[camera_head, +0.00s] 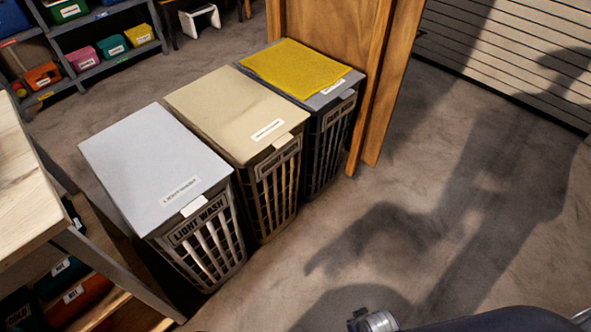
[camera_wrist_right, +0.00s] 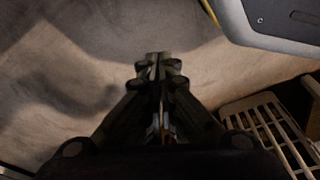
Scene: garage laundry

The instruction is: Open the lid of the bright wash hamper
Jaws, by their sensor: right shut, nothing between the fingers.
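Three lidded hampers stand in a row in the head view. The nearest has a pale grey lid (camera_head: 150,160) and a slatted front reading LIGHT WASH (camera_head: 205,245). The middle hamper has a beige lid (camera_head: 225,105), and the far one a dark grey lid with a yellow cloth (camera_head: 292,66) on it. I cannot read the front signs of these two, so I cannot tell which is the bright wash hamper. All three lids are down. My right gripper (camera_wrist_right: 157,58) is shut and empty over the floor in the right wrist view. My left gripper is not in view.
A wooden bench (camera_head: 25,190) stands left of the hampers, with bins on a shelf beneath. A wooden panel (camera_head: 335,45) rises behind the far hamper. A pale slatted thing (camera_wrist_right: 262,120) is at lower right in the wrist view. The floor right of the hampers is clear.

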